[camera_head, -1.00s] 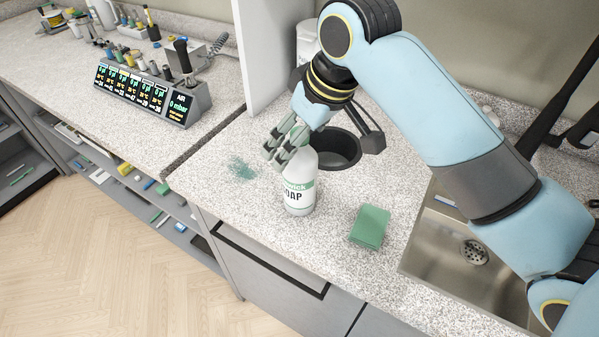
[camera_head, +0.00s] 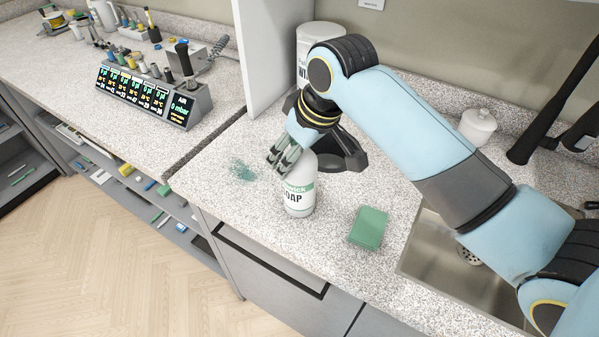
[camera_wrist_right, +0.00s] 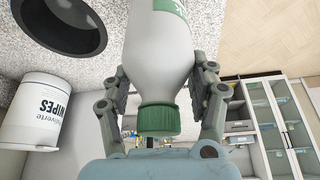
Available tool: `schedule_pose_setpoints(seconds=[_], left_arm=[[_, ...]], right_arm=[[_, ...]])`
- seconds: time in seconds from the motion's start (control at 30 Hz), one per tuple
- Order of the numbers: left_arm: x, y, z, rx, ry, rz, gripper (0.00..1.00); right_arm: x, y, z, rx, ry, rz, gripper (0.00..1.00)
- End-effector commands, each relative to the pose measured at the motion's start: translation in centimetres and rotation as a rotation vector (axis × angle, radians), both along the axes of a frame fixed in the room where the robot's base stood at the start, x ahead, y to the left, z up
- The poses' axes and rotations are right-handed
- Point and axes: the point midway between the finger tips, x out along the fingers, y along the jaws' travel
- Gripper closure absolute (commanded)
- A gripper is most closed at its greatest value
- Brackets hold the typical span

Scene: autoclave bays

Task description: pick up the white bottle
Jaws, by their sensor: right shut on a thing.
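The white soap bottle (camera_head: 299,196) stands upright on the speckled counter near its front edge, with a green label band. My right gripper (camera_head: 284,158) reaches down to the bottle's upper part from behind and is shut on it. In the right wrist view, the bottle (camera_wrist_right: 160,58) with its green cap lies between the two fingers of the gripper (camera_wrist_right: 160,85), which press on its shoulder from both sides. My left gripper is not in view.
A green sponge (camera_head: 368,228) lies right of the bottle, before the sink (camera_head: 440,262). A wipes tub (camera_head: 318,50) stands at the back; it also shows in the right wrist view (camera_wrist_right: 35,112).

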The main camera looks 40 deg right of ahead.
Motion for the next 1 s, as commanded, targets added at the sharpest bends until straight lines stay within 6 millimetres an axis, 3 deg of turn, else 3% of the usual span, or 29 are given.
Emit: schedule_pose_setpoints(seconds=[0.03, 0.23, 0.63, 0.9, 1.0], left_arm=[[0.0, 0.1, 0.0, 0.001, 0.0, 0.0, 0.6], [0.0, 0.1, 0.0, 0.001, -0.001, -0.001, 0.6], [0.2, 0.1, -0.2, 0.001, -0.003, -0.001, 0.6], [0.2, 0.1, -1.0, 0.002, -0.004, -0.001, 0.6], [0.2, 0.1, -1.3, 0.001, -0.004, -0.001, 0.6]], right_arm=[[0.0, 0.0, 0.0, -0.001, 0.0, 0.0, 0.73], [0.0, 0.0, 0.0, -0.001, 0.001, 0.0, 0.99], [0.1, 0.0, 0.8, -0.001, -0.005, 0.0, 0.99], [0.2, -0.1, 4.4, -0.002, -0.009, 0.001, 0.99], [-1.7, -1.8, 5.3, -0.01, -0.004, 0.002, 0.99]])
